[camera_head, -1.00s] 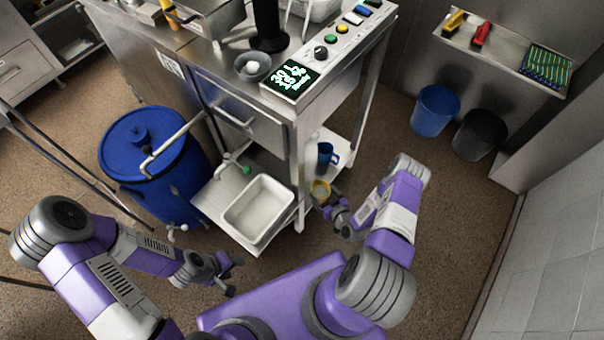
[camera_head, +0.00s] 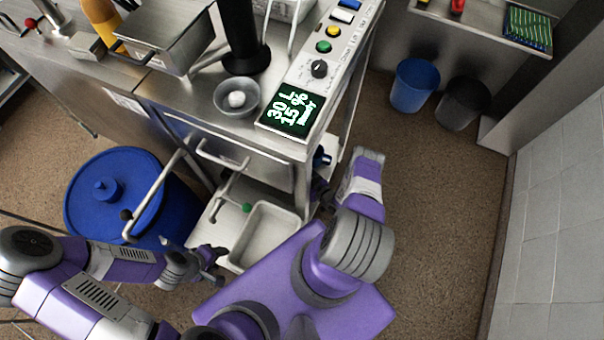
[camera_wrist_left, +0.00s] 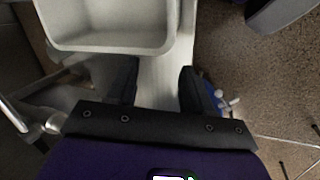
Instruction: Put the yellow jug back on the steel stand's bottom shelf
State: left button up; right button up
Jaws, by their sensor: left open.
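The yellow jug is not visible now in either view. The steel stand (camera_head: 305,178) rises in front of me, with its lower levels partly covered by my right arm. My left gripper (camera_head: 213,264) is beside the pale basin (camera_head: 248,262) low at the stand's front. In the left wrist view its fingers (camera_wrist_left: 160,88) are apart with nothing between them.
A blue lidded barrel (camera_head: 130,190) stands left of the stand. A blue bin (camera_head: 412,86) and a black bin (camera_head: 463,103) stand at the right wall. A bowl (camera_head: 237,97) sits on the counter. The floor at right is clear.

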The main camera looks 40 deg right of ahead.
notch_tip(320, 180, down, 5)
jog(key=shift+w+r+b, duration=0.1)
jog(key=shift+r+b, duration=0.05)
jog(key=shift+b, duration=1)
jog(key=shift+r, duration=0.1)
jog(key=o, duration=1.3)
jog(key=shift+s+r, duration=0.1)
jog(key=shift+s, duration=0.1)
jog(key=a+p+v, duration=0.1)
jog(key=p+v, duration=0.3)
jog(key=v, duration=0.7)
jog(key=shift+s+d, duration=0.3)
jog(key=shift+d, duration=0.2)
